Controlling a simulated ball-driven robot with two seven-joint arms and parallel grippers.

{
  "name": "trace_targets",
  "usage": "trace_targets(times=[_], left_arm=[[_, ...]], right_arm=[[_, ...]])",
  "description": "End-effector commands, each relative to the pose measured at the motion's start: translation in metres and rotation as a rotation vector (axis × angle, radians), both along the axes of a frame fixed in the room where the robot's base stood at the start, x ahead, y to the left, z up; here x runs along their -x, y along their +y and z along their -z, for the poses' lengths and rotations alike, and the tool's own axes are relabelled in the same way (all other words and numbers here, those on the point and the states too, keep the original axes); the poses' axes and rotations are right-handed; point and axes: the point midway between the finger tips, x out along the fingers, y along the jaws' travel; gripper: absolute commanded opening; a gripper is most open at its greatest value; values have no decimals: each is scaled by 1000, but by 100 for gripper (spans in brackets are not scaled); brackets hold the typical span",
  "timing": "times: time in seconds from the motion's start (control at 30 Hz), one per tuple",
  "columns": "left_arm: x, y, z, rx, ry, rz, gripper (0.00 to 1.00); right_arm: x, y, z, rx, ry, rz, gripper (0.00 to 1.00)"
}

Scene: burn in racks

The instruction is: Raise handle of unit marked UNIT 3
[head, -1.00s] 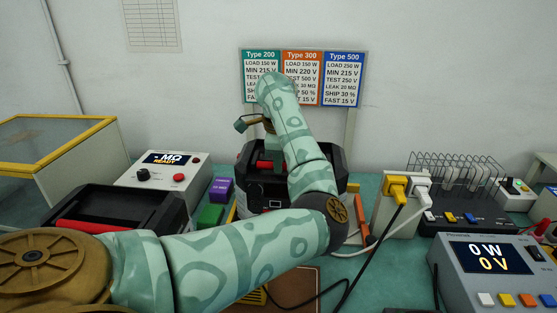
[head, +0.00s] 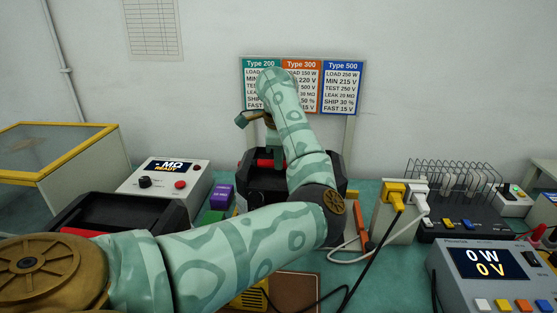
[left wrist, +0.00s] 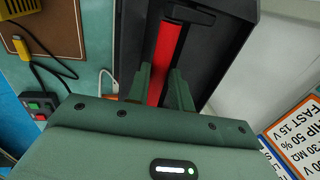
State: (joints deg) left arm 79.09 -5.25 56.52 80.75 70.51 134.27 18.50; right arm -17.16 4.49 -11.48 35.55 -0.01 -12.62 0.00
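A black unit (head: 337,165) with a red handle (head: 264,162) stands at the back centre of the bench, partly hidden by my left arm. No "UNIT 3" mark can be read on it. My left gripper (head: 271,150) points down at its handle. In the left wrist view the two green fingers (left wrist: 160,78) sit on either side of the red handle (left wrist: 166,50), close against it, with red filling the gap. Another black unit (head: 120,208) with a red handle (head: 80,231) stands at the left, partly behind my arm. My right gripper is out of view.
A white tester (head: 165,185) reading "MΩ READY" stands behind the left unit, with purple (head: 222,193) and green blocks beside it. Right of the centre unit are a socket box (head: 397,220) with plugs and cables and a grey power meter (head: 490,275). A type sign (head: 302,85) stands behind.

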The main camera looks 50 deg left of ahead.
Motion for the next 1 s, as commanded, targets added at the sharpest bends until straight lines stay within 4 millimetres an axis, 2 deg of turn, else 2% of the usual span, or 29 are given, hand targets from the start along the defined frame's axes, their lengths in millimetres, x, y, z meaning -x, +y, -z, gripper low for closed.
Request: trace_targets(times=[0.47, 0.87, 1.0], left_arm=[[-10, 8, -14, 0, 0, 2, 27], [-22, 18, -22, 0, 1, 3, 40], [-28, 23, -24, 1, 2, 2, 48]], right_arm=[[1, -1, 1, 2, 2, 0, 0], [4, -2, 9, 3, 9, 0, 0], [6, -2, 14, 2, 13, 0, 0]])
